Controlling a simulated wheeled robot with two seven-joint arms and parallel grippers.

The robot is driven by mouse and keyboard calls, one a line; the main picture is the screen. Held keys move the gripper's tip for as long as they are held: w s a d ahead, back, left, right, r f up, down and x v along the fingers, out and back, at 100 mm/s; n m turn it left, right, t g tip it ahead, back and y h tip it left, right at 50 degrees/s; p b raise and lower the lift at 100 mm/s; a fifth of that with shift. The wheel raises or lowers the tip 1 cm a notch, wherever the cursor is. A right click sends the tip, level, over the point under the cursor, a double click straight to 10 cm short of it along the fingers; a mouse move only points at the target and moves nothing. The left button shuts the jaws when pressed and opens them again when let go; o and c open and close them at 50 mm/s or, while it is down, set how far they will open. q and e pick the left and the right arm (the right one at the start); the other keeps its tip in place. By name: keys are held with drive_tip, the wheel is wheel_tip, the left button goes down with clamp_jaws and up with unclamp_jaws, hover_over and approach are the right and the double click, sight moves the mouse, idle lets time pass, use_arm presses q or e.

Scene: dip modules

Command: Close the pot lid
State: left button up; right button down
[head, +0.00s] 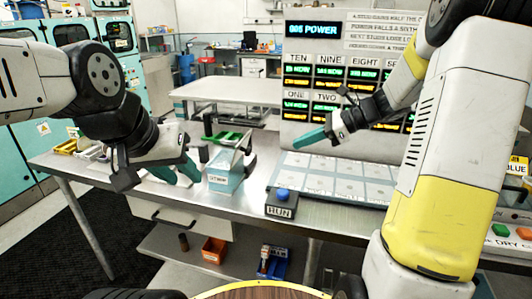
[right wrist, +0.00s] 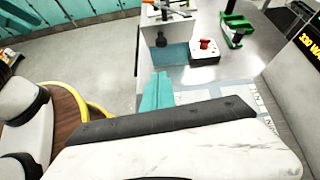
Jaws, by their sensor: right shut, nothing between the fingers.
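A light-blue box-shaped pot (head: 224,178) with a label on its front stands on the steel bench. A thin panel, which looks like its lid, is tilted up at its right side; the exact hinge cannot be made out. My left gripper (head: 180,173) is just left of the pot, its teal fingers low and apart, with nothing seen between them. My right gripper (head: 301,144) is above the bench, right of the pot and clear of it. Its teal fingers are shut and empty, and they also show in the right wrist view (right wrist: 156,94).
A RUN box (head: 281,206) with a blue button sits at the bench's front edge. A pale grid panel (head: 335,174) lies to its right. Small trays (head: 66,146) are at the left. In the right wrist view, a red-button box (right wrist: 205,52) and a green fixture (right wrist: 236,35) stand on the bench.

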drive_tip(key=m, duration=0.1)
approach(250, 153)
drive_tip(key=w+a+f, duration=0.2)
drive_tip(key=a+f, duration=0.2)
drive_tip(key=shift+w+a, duration=0.15)
drive_tip(key=shift+a, duration=0.1)
drive_tip(key=shift+r, duration=0.1)
idle(0.4)
drive_tip(key=shift+w+a+r, duration=0.1)
drive_tip(key=shift+a+r, duration=0.1)
drive_tip(key=shift+r, duration=0.05)
